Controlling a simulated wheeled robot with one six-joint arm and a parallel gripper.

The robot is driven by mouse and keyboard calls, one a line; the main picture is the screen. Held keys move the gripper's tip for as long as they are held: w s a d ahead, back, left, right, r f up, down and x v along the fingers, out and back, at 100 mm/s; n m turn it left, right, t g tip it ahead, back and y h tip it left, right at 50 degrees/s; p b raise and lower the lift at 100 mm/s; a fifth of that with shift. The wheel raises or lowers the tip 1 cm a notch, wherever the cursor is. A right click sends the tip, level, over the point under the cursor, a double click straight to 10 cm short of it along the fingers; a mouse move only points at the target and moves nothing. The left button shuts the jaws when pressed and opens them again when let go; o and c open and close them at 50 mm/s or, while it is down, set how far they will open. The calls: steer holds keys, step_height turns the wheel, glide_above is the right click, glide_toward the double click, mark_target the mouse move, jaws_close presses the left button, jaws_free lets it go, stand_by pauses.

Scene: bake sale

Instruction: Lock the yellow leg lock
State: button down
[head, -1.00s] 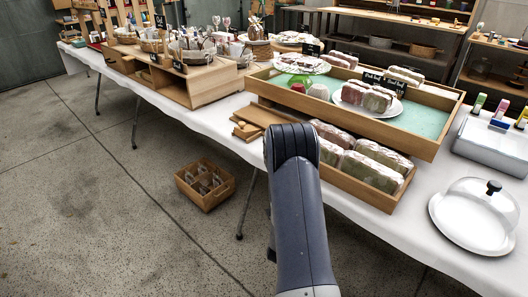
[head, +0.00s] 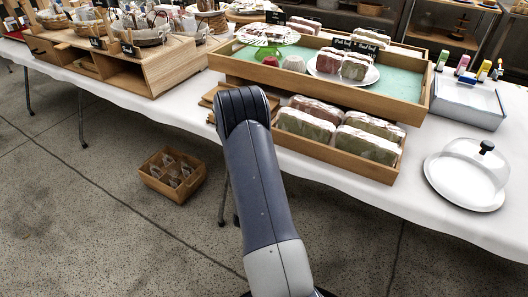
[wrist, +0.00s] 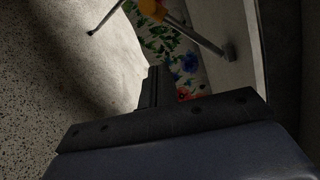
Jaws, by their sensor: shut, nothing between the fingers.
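The yellow leg lock (wrist: 153,9) shows as an orange-yellow piece at the top edge of the wrist view, partly cut off. Metal leg bars (wrist: 196,37) run out from beside it. My gripper (wrist: 154,78) is shut and empty, below the lock in that picture and apart from it. In the head view my arm's forward end hides the gripper, and the yellow lock does not show.
The long table with a white cloth (head: 345,190) crosses the head view. A cake dome (head: 468,172) and wooden trays (head: 335,158) stand on it. A wooden crate (head: 172,174) sits on the floor left of my arm. Floral cloth (wrist: 188,62) lies beyond my fingers.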

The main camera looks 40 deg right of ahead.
steer(key=w+d+b, duration=0.2)
steer(key=w+d, duration=0.2)
steer(key=w, duration=0.4)
steer(key=shift+d+b, duration=0.3)
